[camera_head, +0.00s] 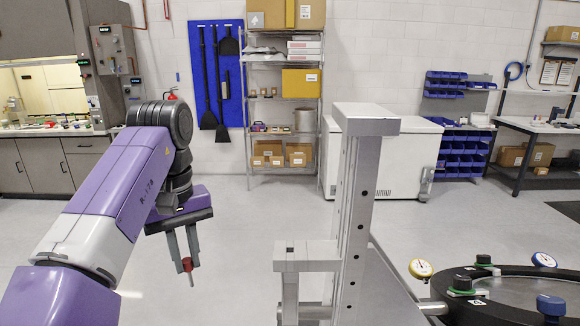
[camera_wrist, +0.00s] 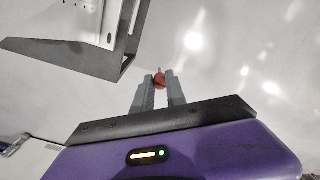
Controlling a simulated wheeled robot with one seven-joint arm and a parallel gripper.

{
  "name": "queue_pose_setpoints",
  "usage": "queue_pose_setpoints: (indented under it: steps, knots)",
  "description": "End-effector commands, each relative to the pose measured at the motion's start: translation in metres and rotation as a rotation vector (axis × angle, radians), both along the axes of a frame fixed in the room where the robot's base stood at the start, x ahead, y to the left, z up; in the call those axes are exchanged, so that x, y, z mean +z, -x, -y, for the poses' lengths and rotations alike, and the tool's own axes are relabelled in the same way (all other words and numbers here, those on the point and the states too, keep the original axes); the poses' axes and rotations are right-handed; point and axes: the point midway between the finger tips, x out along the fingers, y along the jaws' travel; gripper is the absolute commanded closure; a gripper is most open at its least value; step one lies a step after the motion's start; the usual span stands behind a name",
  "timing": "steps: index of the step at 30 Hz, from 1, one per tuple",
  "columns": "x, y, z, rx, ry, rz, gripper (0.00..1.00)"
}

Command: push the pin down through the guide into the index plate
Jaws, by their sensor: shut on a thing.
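My gripper (camera_head: 187,262) is shut on the red pin (camera_head: 187,265), which hangs upright between the fingertips with a thin tip below. The pin also shows in the wrist view (camera_wrist: 160,79) between the fingers (camera_wrist: 159,82). The guide (camera_head: 306,257) is a grey metal block with a small square hole in its top, jutting left from the upright metal column (camera_head: 355,190). My gripper is in the air to the left of the guide, clear of it. In the wrist view, grey metal of the fixture (camera_wrist: 85,35) shows at upper left. I cannot make out the index plate.
A round black-rimmed mirror fixture (camera_head: 520,290) with dial gauges (camera_head: 421,268) and clamps stands at the lower right. The floor (camera_head: 235,235) between my gripper and the guide is clear. Shelves (camera_head: 285,110) and a white chest (camera_head: 405,160) stand far behind.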

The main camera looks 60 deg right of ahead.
Motion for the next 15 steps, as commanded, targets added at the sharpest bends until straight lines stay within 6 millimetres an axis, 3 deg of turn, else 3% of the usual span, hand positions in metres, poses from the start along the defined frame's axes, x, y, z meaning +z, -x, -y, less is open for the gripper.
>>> queue_pose_setpoints:
  steps: [1,6,12,15]
  knots:
    - [0.032,0.008,0.008,-0.043,-0.005,0.010,1.00]
    - [0.108,0.055,0.031,-0.173,-0.005,0.010,1.00]
    - [0.176,0.129,0.044,-0.279,-0.007,0.009,1.00]
    - [0.196,0.160,0.045,-0.299,-0.007,0.007,1.00]
